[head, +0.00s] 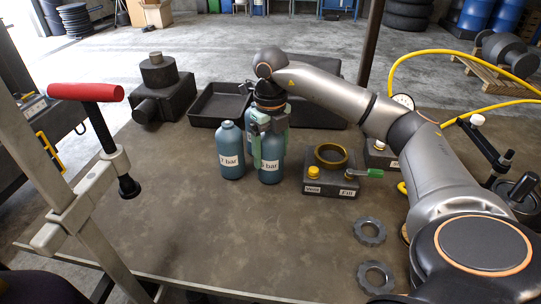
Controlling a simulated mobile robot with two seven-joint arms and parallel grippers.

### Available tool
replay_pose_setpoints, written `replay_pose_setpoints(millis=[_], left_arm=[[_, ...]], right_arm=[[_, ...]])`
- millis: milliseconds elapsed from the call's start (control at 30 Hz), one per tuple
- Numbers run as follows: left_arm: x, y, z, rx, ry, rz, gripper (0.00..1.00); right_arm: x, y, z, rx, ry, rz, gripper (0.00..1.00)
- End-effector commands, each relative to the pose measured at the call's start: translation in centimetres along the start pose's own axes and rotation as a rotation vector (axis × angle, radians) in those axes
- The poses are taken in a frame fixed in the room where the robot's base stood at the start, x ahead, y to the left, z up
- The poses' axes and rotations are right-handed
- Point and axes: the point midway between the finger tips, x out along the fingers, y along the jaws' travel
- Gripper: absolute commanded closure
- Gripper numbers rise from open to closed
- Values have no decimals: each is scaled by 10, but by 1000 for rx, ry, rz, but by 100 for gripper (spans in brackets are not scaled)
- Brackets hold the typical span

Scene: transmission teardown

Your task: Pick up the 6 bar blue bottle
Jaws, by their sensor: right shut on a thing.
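Three blue bottles stand close together on the brown table. The front right bottle (271,171) has a white label that seems to read "6 bar", its first character partly unclear. My right gripper (267,126) reaches down from above and is shut on this bottle's top, hiding its neck. The bottle is upright; whether its base touches the table is hard to tell. The left bottle (231,150) has a label that seems to read "7 bar". A third bottle (250,132) stands behind, mostly hidden. My left gripper is not in view.
A dark block (331,181) with a brass ring, labelled "Vent" and "Fill", stands right of the bottles. Two grey toothed rings (370,231) lie near the front. A black tray (217,104) and a dark housing (160,93) are behind.

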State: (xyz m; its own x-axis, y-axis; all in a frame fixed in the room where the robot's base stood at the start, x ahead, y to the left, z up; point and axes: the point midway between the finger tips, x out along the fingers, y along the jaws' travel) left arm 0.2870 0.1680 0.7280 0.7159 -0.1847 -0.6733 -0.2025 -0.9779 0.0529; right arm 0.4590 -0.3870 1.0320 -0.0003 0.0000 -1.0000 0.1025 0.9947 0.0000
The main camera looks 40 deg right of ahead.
Motion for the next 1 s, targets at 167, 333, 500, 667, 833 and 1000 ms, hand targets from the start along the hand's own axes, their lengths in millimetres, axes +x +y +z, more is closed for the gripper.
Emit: replay_pose_setpoints(millis=[167, 333, 500, 667, 833, 1000], left_arm=[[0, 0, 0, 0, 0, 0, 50], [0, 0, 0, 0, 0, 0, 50], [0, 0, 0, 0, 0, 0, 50], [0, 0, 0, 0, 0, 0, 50], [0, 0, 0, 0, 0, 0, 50], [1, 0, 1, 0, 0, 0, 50]], right_arm=[[0, 0, 0, 0, -1, 0, 87], [0, 0, 0, 1, -1, 0, 100], [-3, 0, 1, 1, -6, 1, 100], [-3, 0, 1, 1, -6, 1, 100], [-12, 0, 2, 1, -8, 2, 100], [-41, 0, 2, 0, -10, 3, 100]])
